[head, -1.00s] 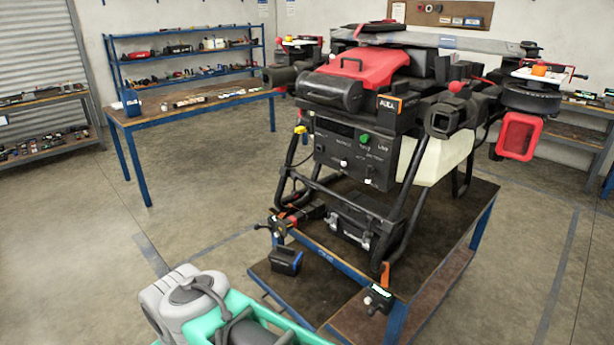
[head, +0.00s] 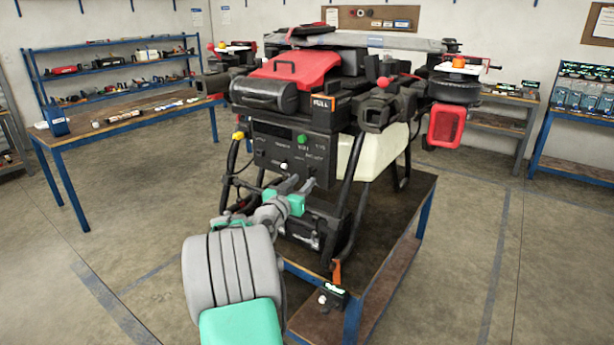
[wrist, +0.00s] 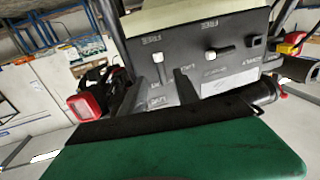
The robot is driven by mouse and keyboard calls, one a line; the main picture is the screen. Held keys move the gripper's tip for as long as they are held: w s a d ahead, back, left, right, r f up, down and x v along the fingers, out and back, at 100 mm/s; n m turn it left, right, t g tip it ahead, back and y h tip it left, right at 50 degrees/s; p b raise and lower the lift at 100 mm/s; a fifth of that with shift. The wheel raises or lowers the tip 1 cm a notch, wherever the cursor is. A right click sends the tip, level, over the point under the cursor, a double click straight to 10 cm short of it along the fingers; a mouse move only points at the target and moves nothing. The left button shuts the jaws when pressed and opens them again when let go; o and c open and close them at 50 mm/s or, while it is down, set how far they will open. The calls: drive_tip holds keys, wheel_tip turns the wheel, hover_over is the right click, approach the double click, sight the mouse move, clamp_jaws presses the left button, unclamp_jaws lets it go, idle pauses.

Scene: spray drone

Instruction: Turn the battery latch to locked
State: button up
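The spray drone's dark front panel (head: 290,150) carries small white-tipped levers and a green button. The battery label is at its right side in the head view. The wrist view shows the panel upside down. One white-tipped lever (wrist: 158,57), likely the battery latch, has its tip towards a FREE label; a second lever (wrist: 213,55) is to its right. My gripper (head: 300,182) is just in front of the panel's lower right, its fingers apart and partly covering that spot. A dark finger (wrist: 187,86) shows beside the left lever; whether they touch is unclear.
The drone stands on a blue-legged table (head: 400,225). A black battery case (head: 318,222) lies below the panel between the landing legs. A workbench (head: 130,123) stands at the back left.

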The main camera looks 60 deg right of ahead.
sight(308, 175)
drive_tip(key=d, duration=0.5)
drive_tip(key=shift+w+p, duration=0.1)
drive_tip(key=shift+p, duration=0.3)
drive_tip(key=shift+a, duration=0.1)
drive_tip(key=shift+c, duration=0.5)
clamp_jaws()
